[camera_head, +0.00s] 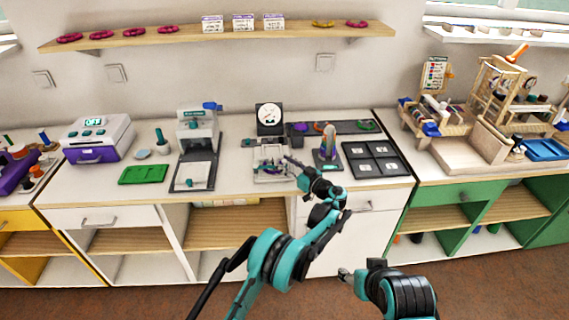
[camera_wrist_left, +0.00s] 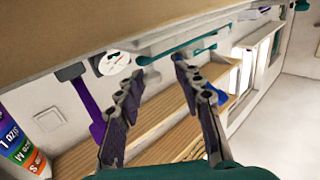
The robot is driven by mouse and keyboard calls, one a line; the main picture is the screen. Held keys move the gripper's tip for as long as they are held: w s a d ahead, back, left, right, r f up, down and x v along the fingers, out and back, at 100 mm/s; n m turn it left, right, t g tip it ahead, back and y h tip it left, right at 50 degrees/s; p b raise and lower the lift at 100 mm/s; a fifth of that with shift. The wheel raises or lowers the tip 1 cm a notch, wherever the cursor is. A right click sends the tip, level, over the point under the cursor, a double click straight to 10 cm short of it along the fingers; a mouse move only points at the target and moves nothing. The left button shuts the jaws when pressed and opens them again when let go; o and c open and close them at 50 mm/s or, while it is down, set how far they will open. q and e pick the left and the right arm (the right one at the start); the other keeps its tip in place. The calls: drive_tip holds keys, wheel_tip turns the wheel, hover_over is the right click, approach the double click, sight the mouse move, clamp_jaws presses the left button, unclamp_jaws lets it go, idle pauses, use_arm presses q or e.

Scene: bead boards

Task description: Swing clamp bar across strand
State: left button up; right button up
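A small pale fixture (camera_head: 268,165) with thin bars sits on the white counter, left of centre. I cannot make out for sure which bar is the clamp bar, and the strand is too small to tell. My left gripper (camera_head: 289,162) reaches the fixture's right side from the front and hides part of it. In the left wrist view, its two dark fingers (camera_wrist_left: 156,84) are apart with nothing between them. A teal bar (camera_wrist_left: 180,47) crosses just beyond the tips. My right gripper (camera_head: 346,275) is low in front of the cabinets, and its fingers are unclear.
A conical spool stand (camera_head: 327,155) and a dark tray (camera_head: 376,160) stand right of the fixture. A round dial (camera_head: 269,116) is behind it. A press-like device (camera_head: 197,145) and a green board (camera_head: 143,174) are to the left.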

use_arm(q)
drive_tip(key=v, duration=1.2)
idle(0.3)
drive_tip(key=a+r+m+g+h, duration=0.25)
drive_tip(key=a+r, duration=0.45)
drive_tip(key=a, duration=0.4)
drive_tip(key=s+a+r+m+g+h, duration=0.2)
drive_tip(key=s+a+r+g+h, duration=0.15)
drive_tip(key=s+a, duration=0.7)
drive_tip(key=s+a+f+m+h, duration=0.2)
drive_tip(key=s+h, duration=0.1)
drive_tip(key=s, duration=1.1)
drive_tip(key=s+a+f+m+h, duration=0.2)
drive_tip(key=s+a+h, duration=0.1)
drive_tip(key=s, duration=1.1)
